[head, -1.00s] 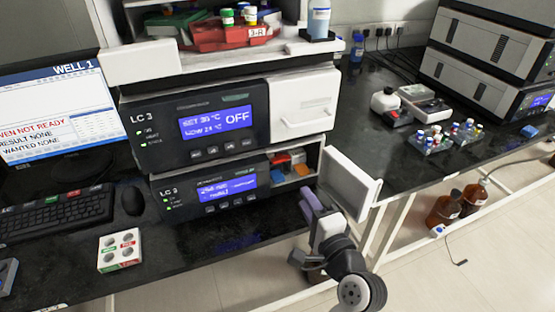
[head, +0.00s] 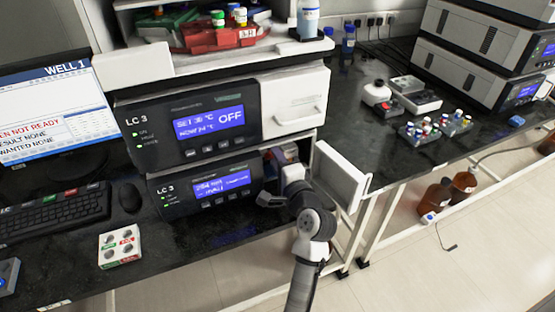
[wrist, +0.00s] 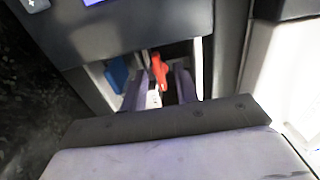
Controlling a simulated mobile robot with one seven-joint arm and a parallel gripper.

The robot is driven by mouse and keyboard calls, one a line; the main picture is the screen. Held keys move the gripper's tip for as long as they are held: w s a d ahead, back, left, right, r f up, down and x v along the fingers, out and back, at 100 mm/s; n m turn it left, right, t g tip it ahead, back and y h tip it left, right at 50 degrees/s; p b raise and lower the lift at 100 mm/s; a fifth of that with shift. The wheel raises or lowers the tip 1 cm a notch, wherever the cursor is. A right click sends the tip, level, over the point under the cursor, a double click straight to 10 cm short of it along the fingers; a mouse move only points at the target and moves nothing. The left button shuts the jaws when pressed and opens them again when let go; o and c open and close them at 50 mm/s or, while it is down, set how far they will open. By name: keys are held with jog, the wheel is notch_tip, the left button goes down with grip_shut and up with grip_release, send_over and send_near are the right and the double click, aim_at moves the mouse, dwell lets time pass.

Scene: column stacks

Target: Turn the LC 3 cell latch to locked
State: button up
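The lower LC 3 unit (head: 207,188) has an open compartment on its right side, with its white door (head: 342,176) swung out. My gripper (head: 287,160) reaches into this compartment and hides most of its inside in the head view. In the wrist view, a red lever (wrist: 158,68), which looks like the cell latch, stands upright inside. My two purple-grey fingers (wrist: 160,84) are on either side of it, apart, with gaps showing. I cannot tell whether either finger touches the lever. A blue piece (wrist: 117,74) sits left of the fingers.
The upper LC 3 unit (head: 190,125), showing OFF, sits directly above, with a closed white drawer (head: 296,103). The open door stands close to the right of my gripper. A white button box (head: 119,246) and mouse (head: 129,197) lie to the left. The bench (head: 345,120) behind the door has bare room.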

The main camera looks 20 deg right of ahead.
grip_shut()
jog(key=shift+f+n+b, duration=0.1)
jog(key=shift+n+b, duration=0.3)
jog(key=shift+f+n+b, duration=0.1)
jog(key=shift+n+b, duration=0.35)
jog(key=shift+n, duration=0.25)
jog(key=n+b, duration=0.3)
jog(key=n, duration=0.1)
jog(key=n+b, duration=0.4)
jog(key=n, duration=0.2)
jog(key=shift+n, duration=0.3)
jog(key=n+b, duration=0.3)
jog(key=n, duration=0.2)
